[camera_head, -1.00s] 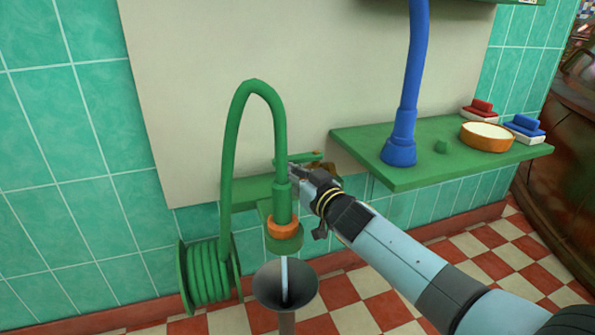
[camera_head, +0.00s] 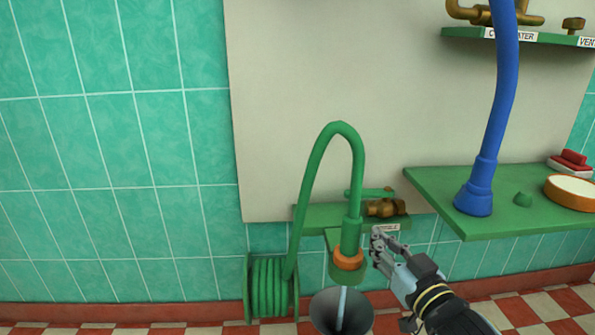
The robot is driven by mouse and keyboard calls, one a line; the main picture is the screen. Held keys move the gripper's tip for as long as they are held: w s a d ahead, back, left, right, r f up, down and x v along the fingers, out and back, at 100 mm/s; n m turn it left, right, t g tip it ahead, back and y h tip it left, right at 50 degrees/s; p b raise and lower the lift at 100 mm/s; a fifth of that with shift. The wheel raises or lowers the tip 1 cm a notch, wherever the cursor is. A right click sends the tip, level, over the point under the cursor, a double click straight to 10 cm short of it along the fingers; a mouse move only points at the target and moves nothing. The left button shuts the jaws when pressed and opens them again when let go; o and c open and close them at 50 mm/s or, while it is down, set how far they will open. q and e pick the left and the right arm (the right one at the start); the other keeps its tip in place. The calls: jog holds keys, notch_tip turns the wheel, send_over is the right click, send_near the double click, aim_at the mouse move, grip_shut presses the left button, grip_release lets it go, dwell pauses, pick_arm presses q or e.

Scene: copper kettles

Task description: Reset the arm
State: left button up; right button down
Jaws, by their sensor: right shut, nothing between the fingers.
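My right gripper (camera_head: 383,243) is shut and empty. Its arm comes in from the lower right. The fingertips are just below a small green shelf (camera_head: 318,216) and right of the green hose nozzle (camera_head: 350,235). A brass valve (camera_head: 384,208) with a green lever (camera_head: 366,193) sits on that shelf, above the gripper, and looks apart from it. A pale stream (camera_head: 342,305) runs from the orange-ringed nozzle into a grey funnel (camera_head: 325,312). My left gripper is not in view.
A green shelf (camera_head: 430,190) at the right bears a blue hose (camera_head: 482,175), an orange-rimmed bowl (camera_head: 572,192) and a red block (camera_head: 570,162). A green hose reel (camera_head: 270,288) stands lower left. The tiled wall (camera_head: 110,150) at left is clear.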

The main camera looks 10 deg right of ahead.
jog(key=s+d+f+m+g+h, duration=0.3)
jog(key=s+f+g, duration=0.5)
jog(key=s+f, duration=1.05)
pick_arm(q)
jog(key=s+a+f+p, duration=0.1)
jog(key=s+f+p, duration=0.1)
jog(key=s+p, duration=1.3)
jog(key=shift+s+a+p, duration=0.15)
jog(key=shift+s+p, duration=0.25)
jog(key=shift+p, duration=0.15)
pick_arm(e)
jog(key=s+d+f+g, duration=0.1)
jog(key=s+f+g, duration=0.1)
jog(key=s, duration=1)
jog(key=s+d+f+n+g, duration=0.1)
jog(key=s+g, duration=0.3)
jog(key=s, duration=0.8)
jog(key=s+d+f+n+g, duration=0.1)
jog(key=s+f+g, duration=0.1)
jog(key=s, duration=0.9)
jog(key=shift+s+f+g, duration=0.4)
jog(key=shift+g, duration=0.3)
